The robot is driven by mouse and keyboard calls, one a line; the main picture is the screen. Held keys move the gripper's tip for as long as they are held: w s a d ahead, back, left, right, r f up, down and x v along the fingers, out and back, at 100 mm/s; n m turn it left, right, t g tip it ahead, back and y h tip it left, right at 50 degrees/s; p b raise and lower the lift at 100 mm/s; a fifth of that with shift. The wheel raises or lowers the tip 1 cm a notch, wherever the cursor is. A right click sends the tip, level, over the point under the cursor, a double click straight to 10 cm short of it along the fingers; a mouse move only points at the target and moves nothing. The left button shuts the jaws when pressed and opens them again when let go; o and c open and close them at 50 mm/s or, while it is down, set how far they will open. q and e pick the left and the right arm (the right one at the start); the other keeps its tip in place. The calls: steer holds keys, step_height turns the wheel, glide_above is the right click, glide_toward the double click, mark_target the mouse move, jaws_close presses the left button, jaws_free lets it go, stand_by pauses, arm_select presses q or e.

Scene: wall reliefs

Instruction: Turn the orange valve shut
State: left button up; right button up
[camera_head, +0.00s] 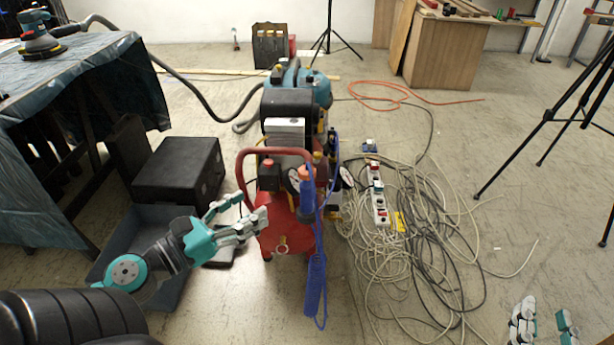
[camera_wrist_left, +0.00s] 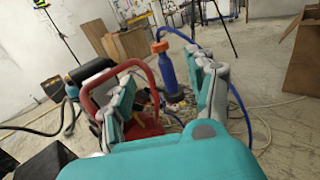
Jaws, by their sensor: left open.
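An orange cap-like part (camera_head: 305,172), which looks like the valve, sits on top of an upright blue cylinder (camera_head: 307,195) on the front of a red compressor (camera_head: 285,225). In the left wrist view the orange part (camera_wrist_left: 160,46) shows beyond the fingers, between them and nearer the right one. My left gripper (camera_head: 252,203) is open and empty, to the left of the orange part and lower in the picture, by the compressor's red handle (camera_head: 241,170). No contact with the orange part shows. My right gripper (camera_head: 545,310) is at the bottom right, fingers apart, far from the compressor.
A coiled blue hose (camera_head: 315,285) hangs at the compressor's front. Tangled cables (camera_head: 420,230) and a power strip (camera_head: 379,195) lie to its right. A black case (camera_head: 180,170) and a covered table (camera_head: 90,90) stand left. A tripod (camera_head: 560,115) stands at the right.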

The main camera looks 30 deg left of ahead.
arm_select(q)
steer(key=p, duration=0.1)
glide_toward(301, 175)
steer(key=a+x, duration=0.1)
steer(key=x, duration=0.7)
steer(key=d+x, duration=0.1)
steer(key=x, duration=0.1)
steer(key=shift+x, duration=0.9)
arm_select(e)
step_height(301, 175, down, 6)
steer(key=d+g+h, duration=0.1)
steer(key=g, duration=0.2)
steer(key=shift+s+g, duration=0.3)
steer(key=shift+s, duration=0.1)
arm_select(q)
jaws_close()
arm_select(e)
steer(key=shift+r, duration=0.1)
